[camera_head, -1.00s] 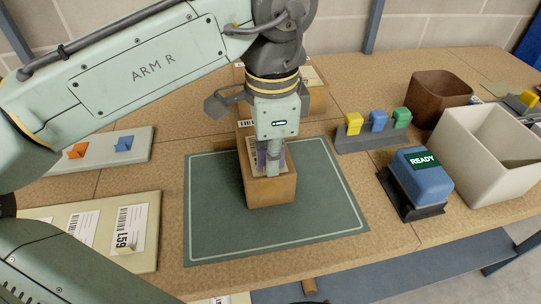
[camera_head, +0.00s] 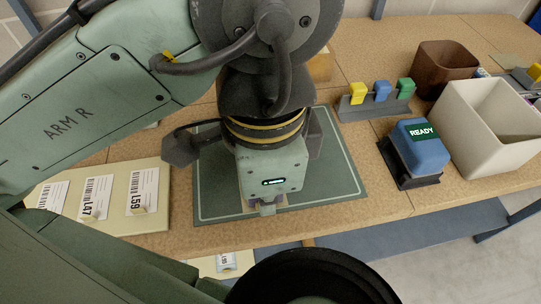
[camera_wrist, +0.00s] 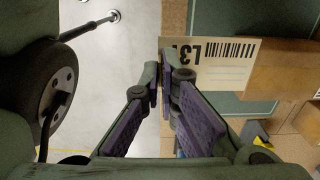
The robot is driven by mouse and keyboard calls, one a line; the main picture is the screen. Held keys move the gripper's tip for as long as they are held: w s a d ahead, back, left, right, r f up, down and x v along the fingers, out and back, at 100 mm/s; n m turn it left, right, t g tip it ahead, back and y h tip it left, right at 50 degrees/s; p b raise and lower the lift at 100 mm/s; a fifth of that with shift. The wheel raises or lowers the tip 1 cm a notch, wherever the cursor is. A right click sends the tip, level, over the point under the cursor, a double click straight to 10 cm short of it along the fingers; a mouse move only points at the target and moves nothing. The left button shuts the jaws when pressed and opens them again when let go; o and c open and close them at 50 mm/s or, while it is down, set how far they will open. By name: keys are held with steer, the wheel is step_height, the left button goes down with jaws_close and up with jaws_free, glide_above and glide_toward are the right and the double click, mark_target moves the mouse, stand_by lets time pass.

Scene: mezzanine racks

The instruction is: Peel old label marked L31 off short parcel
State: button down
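The cream label marked L31 (camera_wrist: 208,62), with a barcode, shows in the wrist view. My gripper (camera_wrist: 163,78) has its purple-padded fingertips together at the label's left edge, pinching it. The label stretches out flat past the short parcel (camera_wrist: 285,72), a brown box at the right; its far end overlaps the box's edge, and I cannot tell if it still sticks there. In the head view my gripper (camera_head: 267,207) is low over the front of the green mat (camera_head: 335,180), and my wrist hides most of the parcel and the label.
A cream board (camera_head: 115,218) with several labels, among them L47 and L59, lies at the left. A blue stamp-like block reading READY (camera_head: 421,146), a white bin (camera_head: 480,135), a brown bin (camera_head: 445,68) and a rack of coloured pieces (camera_head: 378,105) stand at the right.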

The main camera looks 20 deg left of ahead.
steer(key=shift+s+d+r, duration=0.1)
steer(key=shift+s+r, duration=0.2)
steer(key=shift+r, duration=0.5)
steer(key=shift+s+d+r, duration=0.1)
steer(key=shift+s+r, duration=0.2)
steer(key=shift+r, duration=0.45)
